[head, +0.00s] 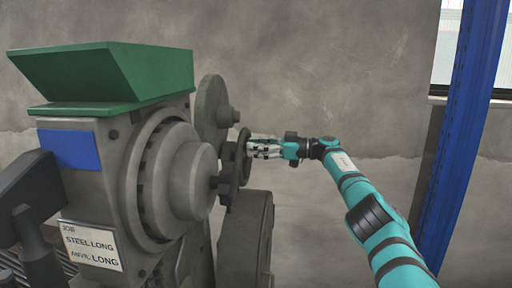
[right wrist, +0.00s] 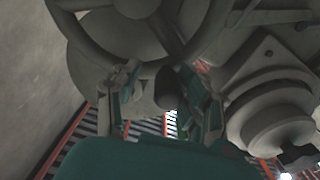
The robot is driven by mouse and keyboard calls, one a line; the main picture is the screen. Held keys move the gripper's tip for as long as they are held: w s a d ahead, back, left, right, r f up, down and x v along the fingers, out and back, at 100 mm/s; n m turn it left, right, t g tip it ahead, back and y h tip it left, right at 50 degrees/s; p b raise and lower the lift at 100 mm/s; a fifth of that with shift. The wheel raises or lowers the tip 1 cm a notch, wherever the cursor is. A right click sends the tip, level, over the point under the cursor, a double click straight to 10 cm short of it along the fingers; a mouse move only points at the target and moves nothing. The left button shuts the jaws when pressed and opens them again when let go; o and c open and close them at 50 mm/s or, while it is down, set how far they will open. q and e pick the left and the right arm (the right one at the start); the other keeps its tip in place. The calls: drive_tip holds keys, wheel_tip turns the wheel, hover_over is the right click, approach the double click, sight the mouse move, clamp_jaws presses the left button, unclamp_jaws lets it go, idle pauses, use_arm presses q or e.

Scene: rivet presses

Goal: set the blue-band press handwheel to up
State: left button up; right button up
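The press with the blue band (head: 70,149) fills the left of the head view. Its dark handwheel (head: 243,157) is seen nearly edge-on at the press's right side. My right gripper (head: 262,149) is at the handwheel's near right side. In the right wrist view the handwheel rim and spokes (right wrist: 185,48) cross the top. A dark rounded handle knob (right wrist: 168,88) lies between the two spread fingers of my right gripper (right wrist: 160,80). Contact with the knob cannot be made out. My left gripper is not in view.
A card (head: 92,245) on the press reads "STEEL LONG" and "ANVIL: LONG". A green hopper-shaped top (head: 110,75) sits on the press. Grey wheels (head: 212,110) stand beside the handwheel. A blue post (head: 465,130) stands at right, before a concrete wall.

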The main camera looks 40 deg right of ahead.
drive_tip(key=shift+s+a+r, duration=0.1)
drive_tip(key=shift+s+r, duration=0.05)
drive_tip(key=shift+s, duration=0.2)
drive_tip(key=v, duration=1.2)
